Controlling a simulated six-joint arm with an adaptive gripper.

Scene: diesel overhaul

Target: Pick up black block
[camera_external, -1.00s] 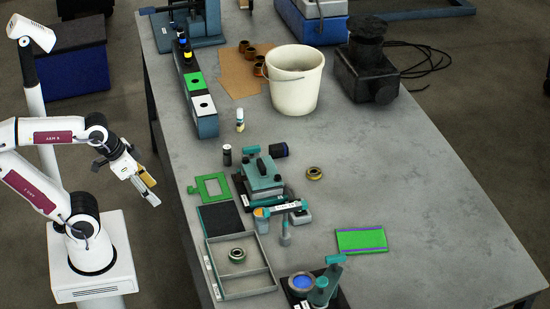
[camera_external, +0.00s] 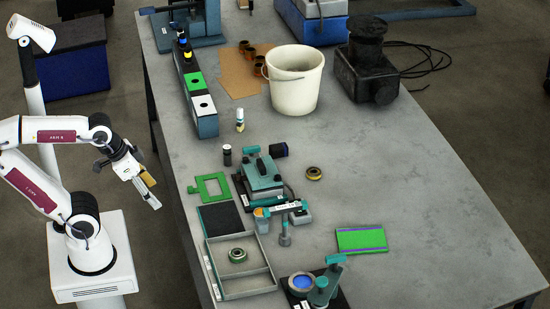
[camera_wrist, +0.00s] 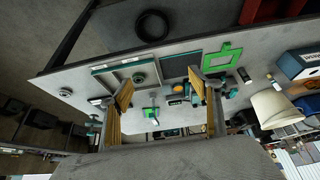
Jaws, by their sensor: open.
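A small dark block (camera_external: 279,150) with a bluish face lies on the table behind the teal fixture (camera_external: 262,178) in the external view. It is the nearest match to a black block, but I cannot be sure. A short black cylinder (camera_external: 227,155) stands left of it, and a flat black pad (camera_external: 220,218) lies near the left table edge. My gripper (camera_external: 152,193) is open and empty, left of the table edge and well apart from these objects. In the wrist view its two fingers (camera_wrist: 160,92) are spread wide, with the tabletop beyond; I cannot pick out the block there.
A green frame (camera_external: 211,187) and a grey tray (camera_external: 242,294) holding a ring lie along the near-left edge. A white bucket (camera_external: 295,90) and a dark machine part (camera_external: 366,75) stand farther back. A green pad (camera_external: 361,240) lies right. The table's right side is mostly clear.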

